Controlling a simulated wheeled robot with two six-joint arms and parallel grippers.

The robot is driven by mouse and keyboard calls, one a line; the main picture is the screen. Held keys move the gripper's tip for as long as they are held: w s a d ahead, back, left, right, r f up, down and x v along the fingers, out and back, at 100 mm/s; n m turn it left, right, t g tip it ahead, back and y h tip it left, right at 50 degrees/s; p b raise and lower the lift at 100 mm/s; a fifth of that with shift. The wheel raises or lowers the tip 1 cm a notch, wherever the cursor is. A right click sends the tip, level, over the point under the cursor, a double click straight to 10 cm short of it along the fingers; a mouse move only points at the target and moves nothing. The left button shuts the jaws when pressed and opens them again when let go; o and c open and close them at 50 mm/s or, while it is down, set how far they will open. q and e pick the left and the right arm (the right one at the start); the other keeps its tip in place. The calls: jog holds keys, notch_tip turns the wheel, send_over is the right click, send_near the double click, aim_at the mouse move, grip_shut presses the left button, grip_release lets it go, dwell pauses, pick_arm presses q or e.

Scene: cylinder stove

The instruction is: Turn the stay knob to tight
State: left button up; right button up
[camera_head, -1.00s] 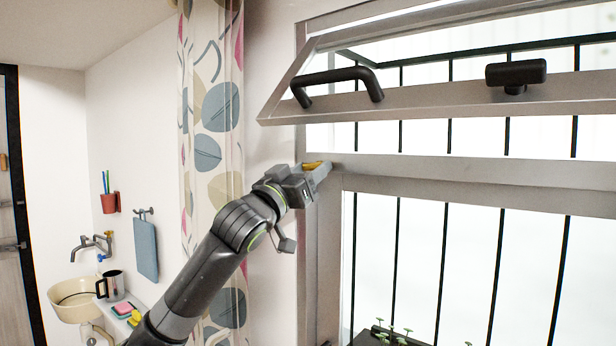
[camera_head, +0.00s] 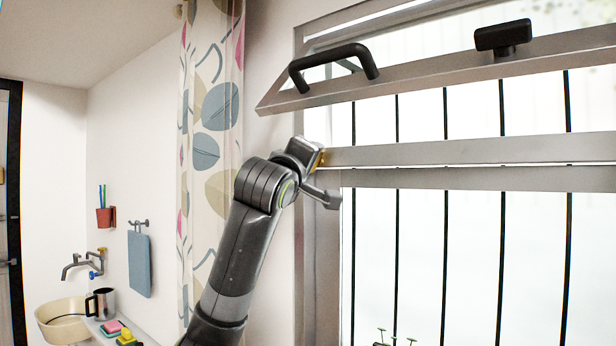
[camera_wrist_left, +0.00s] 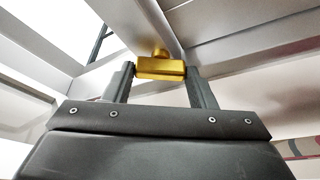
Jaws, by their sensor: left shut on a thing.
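The stay knob (camera_wrist_left: 161,68) is a small gold bar on a round stem. In the left wrist view it sits between the two fingertips of my left gripper (camera_wrist_left: 160,78), which is shut on it, a finger at each end. The bar lies nearly level across that view, and its stem meets the grey metal frame. In the head view my left gripper (camera_head: 316,160) is at the window frame's left post, under the tilted-open upper sash (camera_head: 430,78). Only a sliver of yellow shows there; my wrist hides the rest. My right gripper is out of view.
The sash carries a black bar handle (camera_head: 335,60) and a black T-shaped handle (camera_head: 503,36), both above my gripper. A patterned curtain (camera_head: 212,130) hangs just left of my arm. A sink basin (camera_head: 62,322) and a metal mug (camera_head: 103,304) stand far left.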

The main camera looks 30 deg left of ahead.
pick_arm(q)
jog(key=shift+d+r+n+g+b, duration=0.1)
jog(key=shift+n+g+b, duration=0.55)
jog(key=shift+n+b, duration=0.7)
jog(key=shift+r+n+g+b, duration=0.1)
jog(key=shift+n+g+b, duration=0.6)
jog(key=shift+n, duration=1.25)
jog(key=o, duration=1)
jog(key=b+v, duration=1.4)
jog(key=v, duration=0.3)
jog(key=shift+s+d+f+b, duration=0.1)
jog(key=shift+d+b, duration=0.1)
jog(key=shift+b, duration=0.15)
